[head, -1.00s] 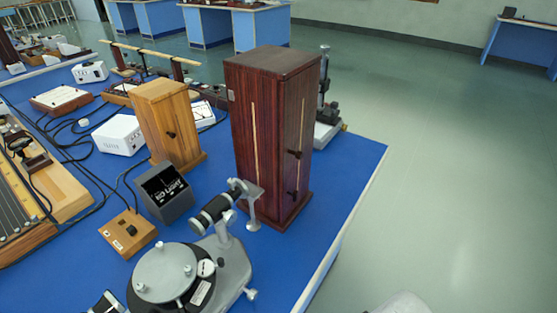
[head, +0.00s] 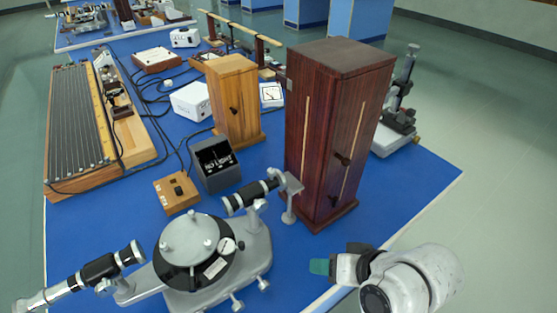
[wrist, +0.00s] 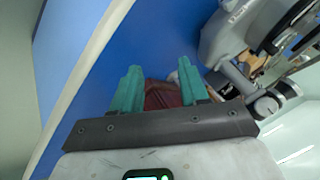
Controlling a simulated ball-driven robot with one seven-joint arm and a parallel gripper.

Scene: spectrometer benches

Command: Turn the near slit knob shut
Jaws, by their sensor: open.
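A tall dark red-brown wooden cabinet (head: 310,140) stands near the right edge of the blue bench, with a pale slit strip on each visible face. Its right face carries two dark knobs, an upper one (head: 342,158) and a lower one (head: 334,200). Which is the near slit knob I cannot tell. My gripper (head: 320,266) is at the lower right, below and in front of the cabinet, apart from it. In the wrist view my gripper (wrist: 158,68) is open with nothing held. A reddish-brown part of the cabinet (wrist: 163,95) shows beyond the fingers.
A grey spectrometer (head: 225,262) with black telescope tubes stands left of my gripper; it also shows in the wrist view (wrist: 232,35). Open floor lies to the right.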

